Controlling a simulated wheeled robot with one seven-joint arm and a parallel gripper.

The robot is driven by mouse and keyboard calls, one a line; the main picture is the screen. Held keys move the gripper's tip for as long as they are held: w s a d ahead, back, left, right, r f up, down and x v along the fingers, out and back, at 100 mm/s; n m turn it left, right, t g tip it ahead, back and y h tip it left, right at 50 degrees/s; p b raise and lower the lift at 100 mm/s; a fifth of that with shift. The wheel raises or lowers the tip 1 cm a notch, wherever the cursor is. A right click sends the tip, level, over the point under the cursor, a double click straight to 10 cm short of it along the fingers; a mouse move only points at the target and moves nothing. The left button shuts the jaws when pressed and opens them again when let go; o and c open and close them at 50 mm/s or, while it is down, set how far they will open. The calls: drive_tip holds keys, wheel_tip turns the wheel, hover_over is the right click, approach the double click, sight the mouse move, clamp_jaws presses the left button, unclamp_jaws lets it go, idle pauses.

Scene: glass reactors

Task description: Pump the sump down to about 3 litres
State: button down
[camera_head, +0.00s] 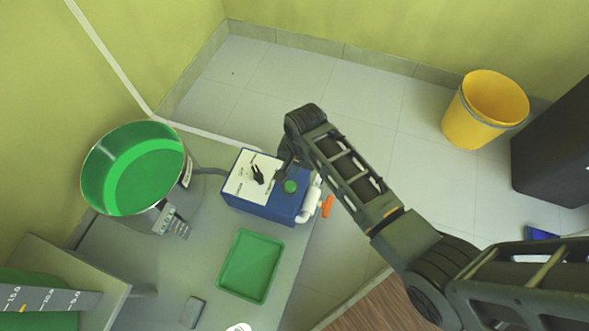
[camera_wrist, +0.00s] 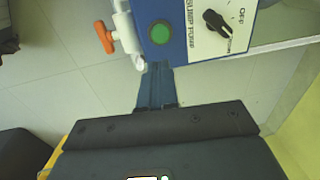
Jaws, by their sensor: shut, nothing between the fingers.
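The pump (camera_head: 262,208) is a blue box with a white panel, a black selector knob (camera_head: 258,175) and a green round button (camera_head: 290,186). In the wrist view the panel reads "SUMP PUMP" and "OFF" beside the knob (camera_wrist: 217,22); I cannot tell its setting. The green button (camera_wrist: 160,32) is just ahead of my fingers. A round metal vessel (camera_head: 183,150) holding green liquid, apparently the sump, stands left of the pump. A small scale plate (camera_head: 178,226) on its front is unreadable. My gripper (camera_wrist: 155,68) is shut and empty at the pump's edge, apart from the knob.
An orange valve handle (camera_head: 327,206) on white pipework sticks out at the pump's right. A green tray (camera_head: 250,265) lies in front on the grey bench. A numbered scale (camera_head: 60,299) shows at lower left. A yellow bin (camera_head: 468,125) stands on the floor.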

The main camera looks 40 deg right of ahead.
sight(291, 186)
drive_tip(key=f+b, duration=0.2)
drive_tip(key=f, duration=0.2)
drive_tip(key=f+b, duration=0.1)
drive_tip(key=f, duration=0.3)
drive_tip(key=w+f+b, duration=0.1)
drive_tip(key=f+b, duration=0.1)
drive_tip(key=f, duration=0.2)
drive_tip(key=shift+a+b, duration=0.3)
